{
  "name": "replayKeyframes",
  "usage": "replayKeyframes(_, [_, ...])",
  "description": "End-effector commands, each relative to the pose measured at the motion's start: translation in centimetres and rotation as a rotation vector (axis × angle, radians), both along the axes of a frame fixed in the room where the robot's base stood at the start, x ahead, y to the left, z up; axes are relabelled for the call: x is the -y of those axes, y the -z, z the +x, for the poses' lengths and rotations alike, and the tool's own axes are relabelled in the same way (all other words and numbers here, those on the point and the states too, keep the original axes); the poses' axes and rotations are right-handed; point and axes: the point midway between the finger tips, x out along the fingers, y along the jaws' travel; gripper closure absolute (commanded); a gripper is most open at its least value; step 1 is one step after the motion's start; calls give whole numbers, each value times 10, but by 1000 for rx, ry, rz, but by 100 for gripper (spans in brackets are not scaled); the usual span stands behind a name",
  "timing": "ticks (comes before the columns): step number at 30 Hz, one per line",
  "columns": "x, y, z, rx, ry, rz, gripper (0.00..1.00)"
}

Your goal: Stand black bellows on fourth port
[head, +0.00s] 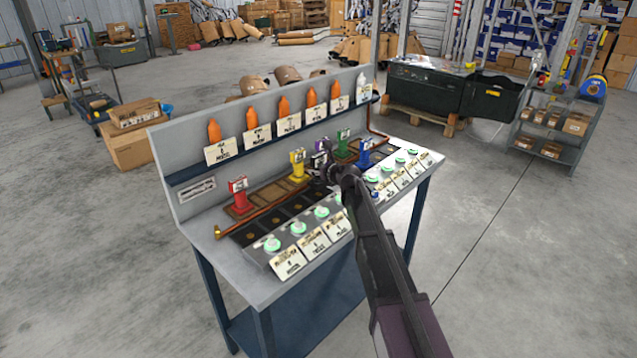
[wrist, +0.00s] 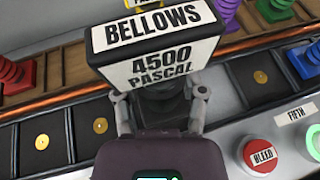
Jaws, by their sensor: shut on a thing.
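My gripper (wrist: 161,112) is shut on the black bellows (wrist: 160,92), one finger on each side. A block labelled "BELLOWS 4500 PASCAL" tops the bellows and hides much of the middle view. The bellows is over the dark port row (wrist: 70,130); whether its foot touches a port I cannot tell. Ports with brass discs show to the left (wrist: 100,125) and right (wrist: 262,76); those between are hidden. In the head view my gripper (head: 335,175) is over the middle of the bench, with the black bellows mostly hidden behind it.
A blue bellows (wrist: 310,62) stands at the right of the port row. Red (head: 239,195), yellow (head: 297,164), purple (head: 319,157) and green (head: 343,144) bellows stand behind the row. A copper pipe (head: 258,220) and buttons (wrist: 262,154) flank it.

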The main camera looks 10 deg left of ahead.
Motion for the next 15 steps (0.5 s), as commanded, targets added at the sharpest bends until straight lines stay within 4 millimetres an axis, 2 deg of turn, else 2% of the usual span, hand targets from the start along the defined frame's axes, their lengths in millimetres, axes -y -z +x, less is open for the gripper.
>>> replayKeyframes(8, [1,2,0,0,1,1,100])
replayKeyframes(15, [1,19,0,0,1,1,100])
